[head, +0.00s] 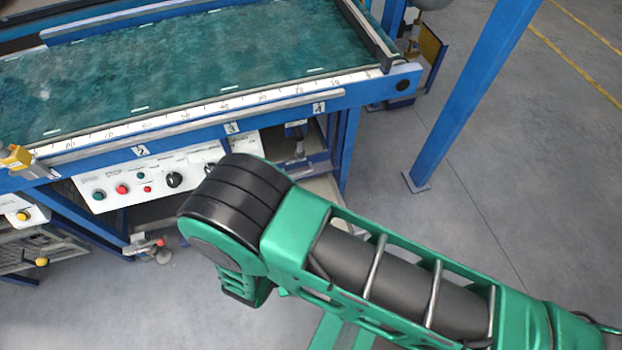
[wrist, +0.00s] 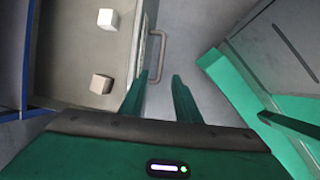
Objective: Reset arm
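My arm (head: 400,285) reaches in from the lower right in the head view, with its black and green elbow joint in front of the machine. My gripper (wrist: 160,80) shows in the wrist view; its two green fingers are apart with nothing between them. The fingertips point toward the curved handle (wrist: 161,56) on the front of an open drawer (wrist: 70,55). I cannot tell the distance between them. A white cube (wrist: 107,18) and a beige-brown cube (wrist: 101,84) lie in the drawer. In the head view the gripper is hidden.
The plate dryer (head: 350,98) has a blue frame, a teal top and a control panel (head: 150,180) with buttons. A blue post (head: 470,100) stands on the right. Grey floor (head: 540,190) is clear around it. The drawer's edge (head: 325,190) shows beyond my elbow.

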